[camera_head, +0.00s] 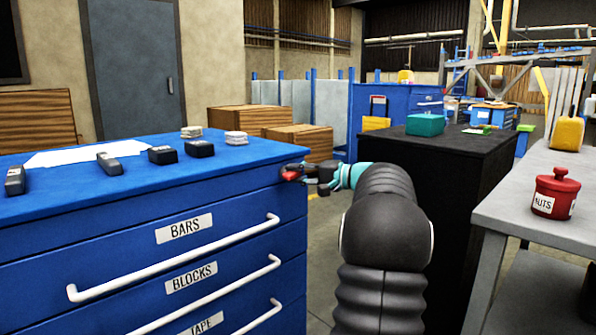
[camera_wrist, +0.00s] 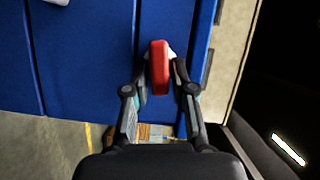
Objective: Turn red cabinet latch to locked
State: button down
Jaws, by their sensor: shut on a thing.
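The red latch (camera_head: 291,174) sits near the top right corner of the blue cabinet (camera_head: 120,250), just beside the top drawer's front. In the wrist view the red latch (camera_wrist: 159,68) is a long bar running up and down the picture. My gripper (camera_head: 308,174) reaches the latch from the right. In the wrist view my gripper (camera_wrist: 160,72) has a finger on each side of the latch and is shut on it. The latch's base is mostly hidden behind the bar and the fingers.
The cabinet has white drawer handles (camera_head: 175,258) and labels. Black tools and white blocks (camera_head: 236,138) lie on its top. A black cabinet (camera_head: 440,175) stands behind my arm. A grey bench (camera_head: 540,190) with a red NUTS pot (camera_head: 556,190) is at the right.

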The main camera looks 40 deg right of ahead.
jog(key=shift+w+a+f+m+y, duration=0.1)
jog(key=shift+w+a+m+y, duration=0.15)
jog(key=shift+m, duration=0.35)
jog(key=shift+s, duration=0.1)
jog(key=c, duration=1.3)
grip_release()
jog(key=shift+c, duration=0.2)
jog(key=shift+o, duration=1.1)
jog(key=shift+s+d+m, duration=0.1)
jog(key=shift+d+m, duration=0.15)
jog(key=shift+m, duration=0.05)
jog(key=shift+s+d, duration=0.1)
jog(key=shift+s, duration=0.15)
jog(key=v, duration=1.1)
jog(key=shift+s+f, duration=0.2)
